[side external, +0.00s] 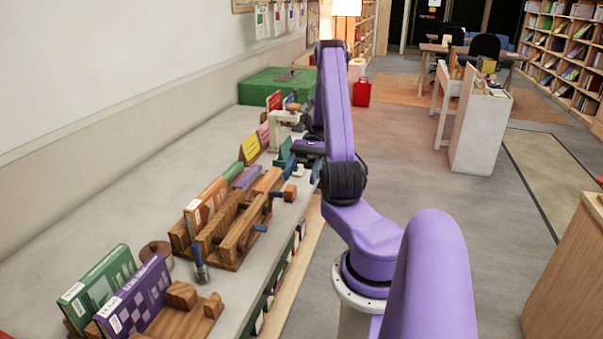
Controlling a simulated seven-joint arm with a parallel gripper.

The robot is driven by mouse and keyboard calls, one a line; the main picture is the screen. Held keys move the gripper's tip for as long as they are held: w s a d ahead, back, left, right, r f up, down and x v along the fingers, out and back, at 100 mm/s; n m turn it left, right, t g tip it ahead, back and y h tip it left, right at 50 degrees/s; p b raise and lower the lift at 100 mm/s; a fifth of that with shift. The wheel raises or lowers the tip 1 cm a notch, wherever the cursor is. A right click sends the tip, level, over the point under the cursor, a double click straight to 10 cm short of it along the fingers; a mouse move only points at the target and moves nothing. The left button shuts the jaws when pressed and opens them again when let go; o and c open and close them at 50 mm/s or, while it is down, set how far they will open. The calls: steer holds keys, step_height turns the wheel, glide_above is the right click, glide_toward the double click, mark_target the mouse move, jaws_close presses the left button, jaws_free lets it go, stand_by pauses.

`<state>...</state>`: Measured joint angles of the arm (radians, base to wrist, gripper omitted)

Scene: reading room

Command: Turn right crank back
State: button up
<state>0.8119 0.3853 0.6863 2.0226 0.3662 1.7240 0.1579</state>
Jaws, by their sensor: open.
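A wooden press-like rack (235,226) with thick bars stands on the long counter and holds several books. A wooden knob (290,192) juts from its far right end, and a blue-handled tool or lever (200,268) stands at its near end. I cannot tell for certain which part is the right crank. My gripper (306,148) is dark and small in the side view, at the counter's right edge beyond the rack. It is apart from the knob and appears empty. My purple arm hides part of the area behind it.
Books in a wooden holder (120,295) stand at the near end of the counter (110,185). A white device (285,128) and a green box (275,88) stand farther back. The wall runs along the left. Open floor lies to the right.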

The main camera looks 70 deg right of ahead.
steer(key=shift+a, duration=0.2)
steer(key=c, duration=0.8)
steer(key=n+g+h, duration=0.1)
steer(key=a+f+n+g+h, duration=0.1)
steer(key=n+h, duration=0.1)
steer(key=shift+w+a+f+h, duration=0.15)
steer(key=shift+a+h, duration=0.05)
steer(key=shift+h, duration=0.1)
jaws_close()
steer(key=w+r+n+t+h, duration=0.2)
steer(key=w+n+h, duration=0.7)
steer(key=n+h, duration=0.6)
steer(key=d+f, duration=0.7)
steer(key=f, duration=0.3)
steer(key=shift+w+f, duration=0.2)
steer(key=shift+f, duration=0.2)
